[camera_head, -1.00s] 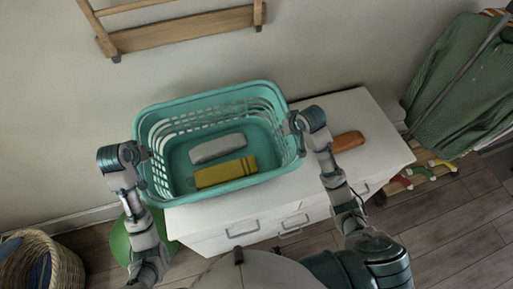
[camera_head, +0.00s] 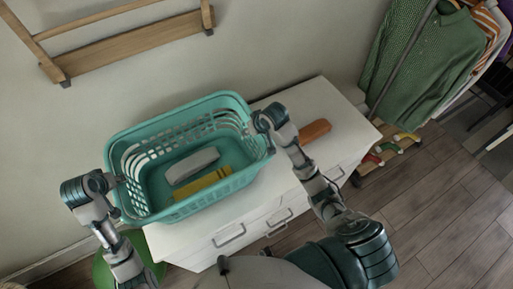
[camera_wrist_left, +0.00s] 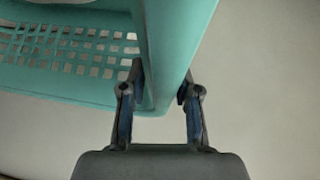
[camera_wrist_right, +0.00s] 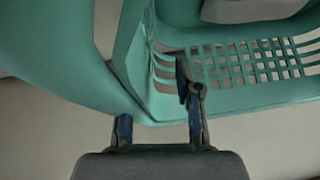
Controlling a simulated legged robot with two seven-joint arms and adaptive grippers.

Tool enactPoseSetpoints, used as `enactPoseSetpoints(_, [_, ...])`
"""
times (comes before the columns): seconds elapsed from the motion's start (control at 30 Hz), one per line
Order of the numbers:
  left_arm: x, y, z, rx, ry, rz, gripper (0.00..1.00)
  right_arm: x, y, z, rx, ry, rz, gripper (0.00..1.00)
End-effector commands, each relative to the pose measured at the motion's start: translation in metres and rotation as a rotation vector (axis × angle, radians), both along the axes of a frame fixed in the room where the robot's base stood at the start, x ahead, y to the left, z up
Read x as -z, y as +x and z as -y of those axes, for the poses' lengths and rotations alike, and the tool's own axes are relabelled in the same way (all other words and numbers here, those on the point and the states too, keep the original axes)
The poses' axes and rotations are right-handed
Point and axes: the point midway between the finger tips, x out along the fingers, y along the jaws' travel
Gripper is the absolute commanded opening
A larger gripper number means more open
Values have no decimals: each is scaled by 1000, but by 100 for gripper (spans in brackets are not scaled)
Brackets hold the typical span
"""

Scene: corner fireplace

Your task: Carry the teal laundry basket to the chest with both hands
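The teal laundry basket (camera_head: 228,188) holds a grey item (camera_head: 193,166) and a yellow item (camera_head: 203,186). In the head view it covers the left part of the white chest (camera_head: 325,105) and overhangs its left end; I cannot tell whether it touches the top. My left gripper (camera_head: 114,181) is shut on the basket's left side; the left wrist view shows its fingers (camera_wrist_left: 160,95) on both sides of the teal wall. My right gripper (camera_head: 259,124) is shut on the basket's right side, its fingers (camera_wrist_right: 155,100) straddling the wall.
An orange-brown item (camera_head: 315,130) lies on the chest just right of the basket. A wooden rack (camera_head: 130,40) hangs on the wall behind. A clothes rack with a green garment (camera_head: 410,65) stands right. A green round object (camera_head: 125,262) is at lower left.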

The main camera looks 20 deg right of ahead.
Motion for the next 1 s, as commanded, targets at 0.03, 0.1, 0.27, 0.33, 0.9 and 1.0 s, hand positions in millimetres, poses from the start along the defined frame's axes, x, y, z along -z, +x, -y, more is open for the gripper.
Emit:
enactPoseSetpoints(0.03, [-2,0,1,1,1,2,31,0,0,0,-2,2,1,31])
enactPoseSetpoints(0.1, [-7,-3,3,1,3,3,31,0,0,2,-2,4,1,31])
enactPoseSetpoints(0.27, [-28,-14,4,1,9,7,31,1,0,4,-2,7,2,31])
enactPoseSetpoints(0.33, [-34,-13,3,2,17,18,31,1,0,5,-3,8,2,31])
enactPoseSetpoints(0.9, [-65,-37,0,1,6,3,31,0,0,1,-2,4,1,31])
enactPoseSetpoints(1.0, [-69,-39,1,0,8,1,31,-1,-1,3,-3,5,2,31])
